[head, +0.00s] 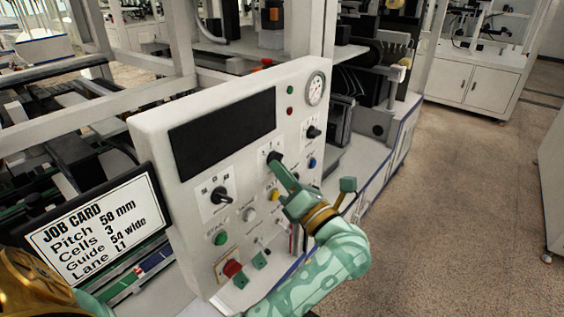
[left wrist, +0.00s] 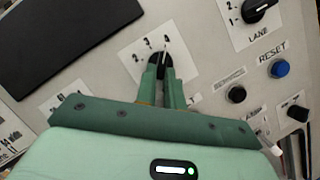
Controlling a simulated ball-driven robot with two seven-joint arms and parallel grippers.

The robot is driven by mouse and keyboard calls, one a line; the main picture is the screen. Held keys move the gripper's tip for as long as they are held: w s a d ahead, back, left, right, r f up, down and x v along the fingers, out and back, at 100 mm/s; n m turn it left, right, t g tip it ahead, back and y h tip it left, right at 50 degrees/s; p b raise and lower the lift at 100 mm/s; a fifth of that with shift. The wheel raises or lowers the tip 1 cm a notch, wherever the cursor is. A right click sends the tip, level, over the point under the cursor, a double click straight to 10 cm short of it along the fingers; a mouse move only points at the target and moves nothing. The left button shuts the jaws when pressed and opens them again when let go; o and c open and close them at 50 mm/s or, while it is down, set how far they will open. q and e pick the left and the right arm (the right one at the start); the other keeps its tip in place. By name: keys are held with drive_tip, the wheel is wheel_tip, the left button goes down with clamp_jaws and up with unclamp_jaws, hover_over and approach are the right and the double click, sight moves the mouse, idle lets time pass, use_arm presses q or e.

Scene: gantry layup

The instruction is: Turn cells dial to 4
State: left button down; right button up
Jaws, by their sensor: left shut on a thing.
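The cells dial (head: 273,156) is a black knob on a white label on the control panel. In the left wrist view the dial (left wrist: 159,58) sits under the numerals 2, 3 and 4, and its white pointer line appears to point at the 4. My left gripper (head: 279,168) is shut on the dial, with its green fingers on either side of the knob in the left wrist view (left wrist: 160,80). The fingers hide the lower part of the dial.
The panel (head: 155,130) carries a dark screen (head: 222,134), another black dial (head: 221,196), the lane dial (left wrist: 262,6), a blue reset button (left wrist: 280,68) and a gauge (head: 315,88). A job card (head: 95,225) at left reads Cells 3. Open floor (head: 460,190) lies right.

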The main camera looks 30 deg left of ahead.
use_arm(q)
drive_tip(key=shift+r+m+p, duration=0.1)
drive_tip(key=shift+m+p, duration=0.2)
drive_tip(key=shift+m, duration=0.1)
drive_tip(key=c, duration=1.5)
unclamp_jaws()
drive_tip(key=shift+f, duration=0.2)
